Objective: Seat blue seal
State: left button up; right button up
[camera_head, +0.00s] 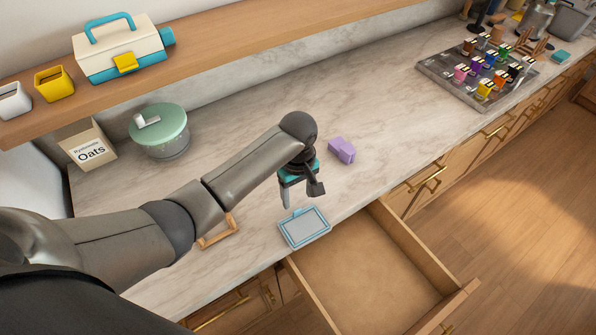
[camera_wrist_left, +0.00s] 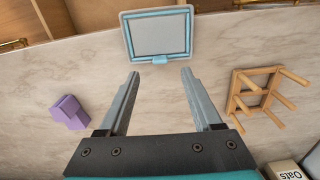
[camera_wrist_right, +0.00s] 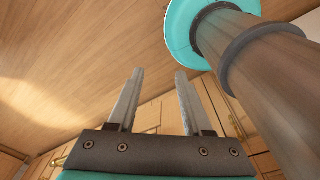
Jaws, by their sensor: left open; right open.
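A pale grey rectangular lid or tray with a light blue rectangular seal (camera_head: 286,236) around its middle lies flat on the counter by the front edge. The seal shows in the left wrist view (camera_wrist_left: 187,34) with a small blue tab on its near side. I cannot tell whether the seal sits fully in its groove. My left gripper (camera_head: 301,194) is open and empty, pointing down above the counter just behind the lid, apart from it. My right gripper (camera_wrist_right: 160,74) is open and empty. It is outside the head view and faces the wooden floor and cabinet fronts.
An open, empty drawer (camera_head: 365,270) lies right of the lid. A purple block (camera_head: 342,150) sits behind right; a small wooden stand (camera_wrist_left: 238,100) is left of my gripper in the head view. A green-lidded pot (camera_head: 159,130), an oats box (camera_head: 90,150) and a cluttered tray (camera_head: 440,68) stand farther off.

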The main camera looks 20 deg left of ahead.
aim_at(298, 211)
pick_arm(q)
notch_tip(298, 211, up, 8)
jog(key=shift+r, duration=0.2)
dwell(0.6)
